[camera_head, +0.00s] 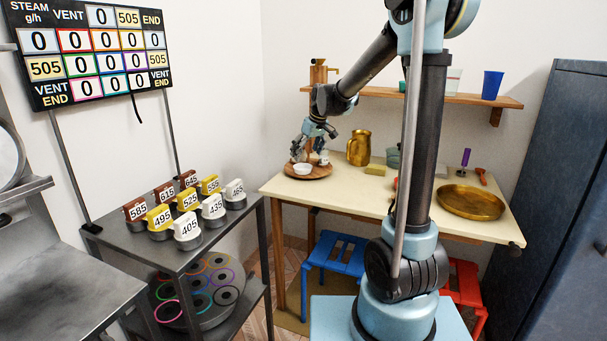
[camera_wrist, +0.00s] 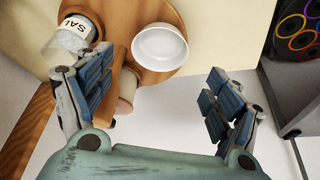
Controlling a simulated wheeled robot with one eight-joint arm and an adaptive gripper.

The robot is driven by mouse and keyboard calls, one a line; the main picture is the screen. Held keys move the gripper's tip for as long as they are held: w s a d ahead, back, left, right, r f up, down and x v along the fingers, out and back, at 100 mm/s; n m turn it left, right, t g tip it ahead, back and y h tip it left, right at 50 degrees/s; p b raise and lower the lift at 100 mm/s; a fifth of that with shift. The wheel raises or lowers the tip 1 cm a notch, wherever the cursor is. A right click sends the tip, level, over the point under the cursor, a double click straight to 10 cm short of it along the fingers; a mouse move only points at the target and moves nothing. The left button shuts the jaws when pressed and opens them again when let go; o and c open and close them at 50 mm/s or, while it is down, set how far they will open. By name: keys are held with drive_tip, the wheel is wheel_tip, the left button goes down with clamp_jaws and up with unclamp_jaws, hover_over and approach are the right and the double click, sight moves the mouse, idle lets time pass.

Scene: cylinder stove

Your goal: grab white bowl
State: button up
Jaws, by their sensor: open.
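The white bowl (camera_head: 303,169) sits on a round wooden board (camera_head: 318,173) at the left end of the cream table. In the wrist view the bowl (camera_wrist: 160,47) is ahead of my gripper (camera_wrist: 158,100), between the lines of its two fingers but beyond their tips. My gripper (camera_head: 311,147) is open and empty, above the board and close to the bowl. The fingers do not appear to touch the bowl. The wooden board (camera_wrist: 176,18) is partly cut off at the top of the wrist view.
A salt jar (camera_wrist: 73,35) and a wooden item (camera_wrist: 126,85) stand by the left finger. A brass mug (camera_head: 359,148) and a brass tray (camera_head: 470,202) are farther right on the table (camera_head: 340,193). A dark rack with weights (camera_head: 190,235) stands left of the table.

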sight(304, 165)
drive_tip(key=shift+d+x, duration=0.1)
drive_tip(key=shift+x, duration=1.55)
drive_tip(key=shift+d+x, duration=0.15)
drive_tip(key=shift+x, duration=1.45)
drive_tip(key=shift+s, duration=0.1)
drive_tip(key=shift+c, duration=0.4)
drive_tip(key=c, duration=1)
